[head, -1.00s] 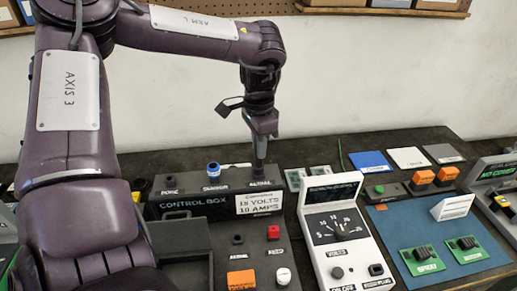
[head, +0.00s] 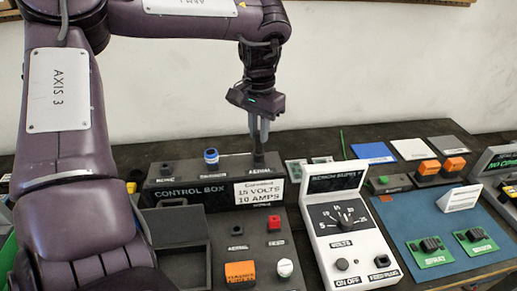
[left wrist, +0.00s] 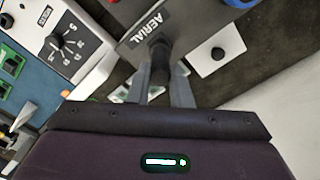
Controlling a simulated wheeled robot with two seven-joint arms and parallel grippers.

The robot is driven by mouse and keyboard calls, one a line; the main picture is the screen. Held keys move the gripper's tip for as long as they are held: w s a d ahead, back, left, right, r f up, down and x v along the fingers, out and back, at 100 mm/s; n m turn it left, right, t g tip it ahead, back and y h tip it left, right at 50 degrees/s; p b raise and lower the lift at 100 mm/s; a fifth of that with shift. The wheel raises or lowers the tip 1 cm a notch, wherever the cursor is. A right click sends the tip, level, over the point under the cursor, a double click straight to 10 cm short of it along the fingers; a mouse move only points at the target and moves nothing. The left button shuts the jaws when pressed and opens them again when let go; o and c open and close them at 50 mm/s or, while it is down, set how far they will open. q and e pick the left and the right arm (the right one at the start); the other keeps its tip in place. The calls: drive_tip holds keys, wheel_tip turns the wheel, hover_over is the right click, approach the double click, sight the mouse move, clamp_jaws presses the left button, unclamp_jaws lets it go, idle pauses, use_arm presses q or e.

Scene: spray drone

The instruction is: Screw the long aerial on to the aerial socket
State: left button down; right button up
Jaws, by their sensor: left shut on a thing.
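The control box (head: 165,192) stands at the middle left with a row of sockets on its raised back. The aerial socket is at the right end, above its AERIAL label (head: 259,171); the label also shows in the left wrist view (left wrist: 145,26). My left gripper (head: 260,140) points down over this socket. Its fingers (left wrist: 161,72) are shut on a dark upright piece (left wrist: 158,50), which I take for the long aerial. That piece stands at the socket; the gripper hides most of it, and I cannot tell how deep it sits. My right gripper is not in view.
A blue-capped connector (head: 211,157) stands on the same box, left of the gripper. A white meter (head: 345,240) stands to the right. A blue mat (head: 420,215) with green boards lies farther right. The wall is behind the table.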

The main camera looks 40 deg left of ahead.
use_arm(q)
drive_tip(key=shift+r+p, duration=1.25)
drive_tip(key=shift+r, duration=0.85)
drive_tip(key=shift+f, duration=0.1)
